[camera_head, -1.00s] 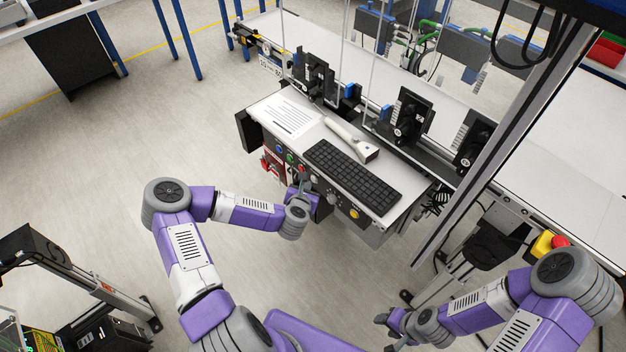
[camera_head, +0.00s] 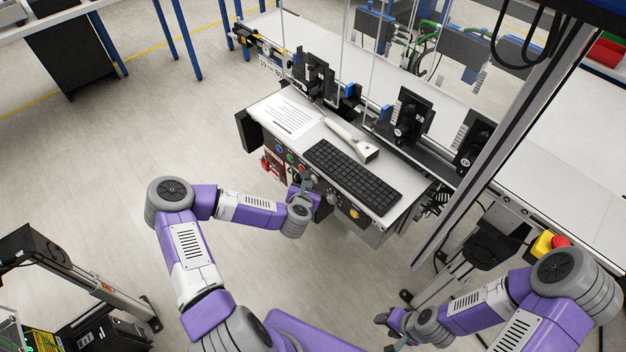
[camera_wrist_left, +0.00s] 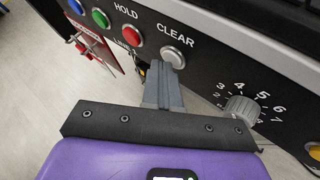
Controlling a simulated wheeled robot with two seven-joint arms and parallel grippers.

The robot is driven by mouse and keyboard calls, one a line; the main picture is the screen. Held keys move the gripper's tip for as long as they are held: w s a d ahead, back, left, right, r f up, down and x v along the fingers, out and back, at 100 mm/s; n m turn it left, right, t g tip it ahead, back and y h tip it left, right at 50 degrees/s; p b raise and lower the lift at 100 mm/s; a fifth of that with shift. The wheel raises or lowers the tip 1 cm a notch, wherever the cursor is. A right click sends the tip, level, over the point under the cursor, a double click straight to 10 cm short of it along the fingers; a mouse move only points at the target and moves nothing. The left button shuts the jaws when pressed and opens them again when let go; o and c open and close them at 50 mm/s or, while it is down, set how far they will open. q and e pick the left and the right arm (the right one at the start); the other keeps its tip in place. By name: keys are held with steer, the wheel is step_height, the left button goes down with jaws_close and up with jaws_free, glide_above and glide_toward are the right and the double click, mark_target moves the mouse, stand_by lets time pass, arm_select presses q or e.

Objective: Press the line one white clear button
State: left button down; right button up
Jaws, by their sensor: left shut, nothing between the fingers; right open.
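The white clear button (camera_wrist_left: 173,57) is on the black panel in the left wrist view, under the word CLEAR. My left gripper (camera_wrist_left: 165,70) is shut and empty, with its fingertips at the button's lower edge, overlapping it in the picture. I cannot tell whether they touch it. In the head view my left gripper (camera_head: 304,184) is in front of the panel under the keyboard shelf, and the button is hard to make out there. My right gripper (camera_head: 386,331) is open and empty at the bottom, far from the panel.
Beside the clear button are a red button (camera_wrist_left: 131,36), a green button (camera_wrist_left: 100,18) and a numbered dial (camera_wrist_left: 241,109). Red tags (camera_wrist_left: 92,42) hang at the left. Above the panel, the shelf holds a keyboard (camera_head: 352,175), a scanner (camera_head: 351,140) and a paper sheet (camera_head: 288,115).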

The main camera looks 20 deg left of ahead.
arm_select(q)
steer(key=shift+s+a, duration=0.3)
steer(key=shift+s, duration=0.4)
steer(key=shift+s+a+p, duration=0.15)
steer(key=shift+s+a, duration=0.15)
steer(key=shift+s, duration=0.5)
steer(key=shift+s+a+p, duration=0.1)
steer(key=shift+s+a, duration=0.25)
steer(key=shift+s, duration=0.4)
steer(key=shift+s+a+p, duration=0.15)
steer(key=shift+s+a, duration=0.15)
steer(key=shift+s, duration=0.5)
steer(key=s+d+f+m+g+h, duration=0.2)
steer(key=s+d+f+m+h, duration=0.15)
steer(key=d+m, duration=0.45)
steer(key=s+d+f+m+g+h, duration=0.2)
steer(key=d+f+m+h, duration=0.15)
steer(key=d+m, duration=0.45)
steer(key=s+d+f+m+g, duration=0.2)
steer(key=s+m+g, duration=0.1)
steer(key=s+m, duration=0.4)
steer(key=s+d+f+m+g, duration=0.2)
steer(key=s+m+g, duration=0.2)
steer(key=s+m, duration=0.3)
steer(key=m, duration=0.3)
steer(key=shift+s+f+m+g, duration=0.3)
steer(key=shift+f+m, duration=0.05)
steer(key=shift+m, duration=0.05)
